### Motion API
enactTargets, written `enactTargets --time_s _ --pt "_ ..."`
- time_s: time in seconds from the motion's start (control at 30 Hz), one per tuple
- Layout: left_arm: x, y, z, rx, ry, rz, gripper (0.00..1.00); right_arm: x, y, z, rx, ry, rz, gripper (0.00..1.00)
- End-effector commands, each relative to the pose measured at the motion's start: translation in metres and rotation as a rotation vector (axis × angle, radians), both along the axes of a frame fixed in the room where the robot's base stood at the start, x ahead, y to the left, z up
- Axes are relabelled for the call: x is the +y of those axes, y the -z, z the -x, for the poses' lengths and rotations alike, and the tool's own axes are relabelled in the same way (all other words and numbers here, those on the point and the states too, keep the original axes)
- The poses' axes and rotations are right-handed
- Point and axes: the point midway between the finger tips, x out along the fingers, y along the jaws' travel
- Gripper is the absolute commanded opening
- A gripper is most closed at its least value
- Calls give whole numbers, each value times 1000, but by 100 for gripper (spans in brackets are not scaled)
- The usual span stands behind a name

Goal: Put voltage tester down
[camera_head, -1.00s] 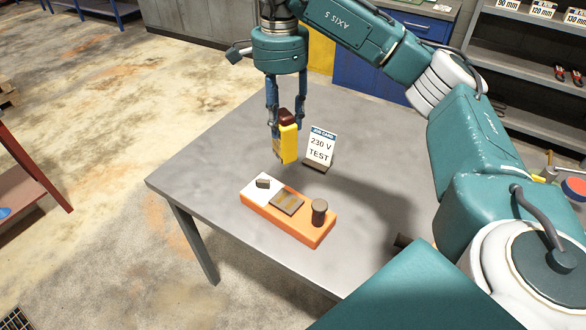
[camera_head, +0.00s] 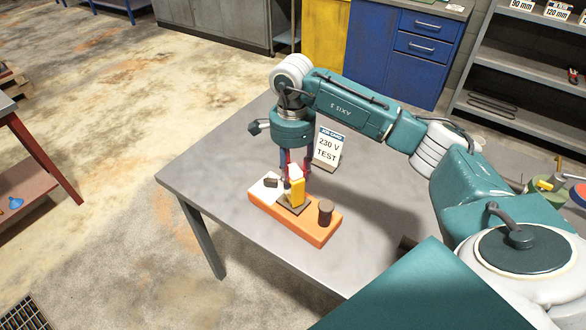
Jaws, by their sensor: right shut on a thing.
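The voltage tester (camera_head: 297,190) is a yellow block with a paler top. It stands upright at the brown square pad in the middle of the orange base (camera_head: 310,232). My right gripper (camera_head: 296,172) points down from above and is shut on the tester. The gripper's fingers partly hide the tester's upper part. I cannot tell whether the tester's underside touches the pad. My left gripper is not in view.
The orange base also carries a white plate (camera_head: 262,188) with a small dark block and a dark cylinder (camera_head: 325,212). The grey table (camera_head: 220,170) is clear at left.

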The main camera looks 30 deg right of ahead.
Motion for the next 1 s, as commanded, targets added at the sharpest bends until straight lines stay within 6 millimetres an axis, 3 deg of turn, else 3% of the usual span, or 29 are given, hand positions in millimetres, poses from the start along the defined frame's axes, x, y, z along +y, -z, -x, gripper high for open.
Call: enactTargets --time_s 0.33,0.37,0.43,0.83,1.0 --pt "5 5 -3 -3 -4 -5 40 0 5 -1 -3 -1 0 0" --pt "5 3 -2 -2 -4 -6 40 0 3 -1 -2 -1 0 42" --pt "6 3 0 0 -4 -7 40 0 3 0 -1 -1 0 56" --pt "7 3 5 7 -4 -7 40 0 -3 -1 -5 -1 -1 56" --pt "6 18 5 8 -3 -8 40 0 -31 -3 -9 -2 -1 56"
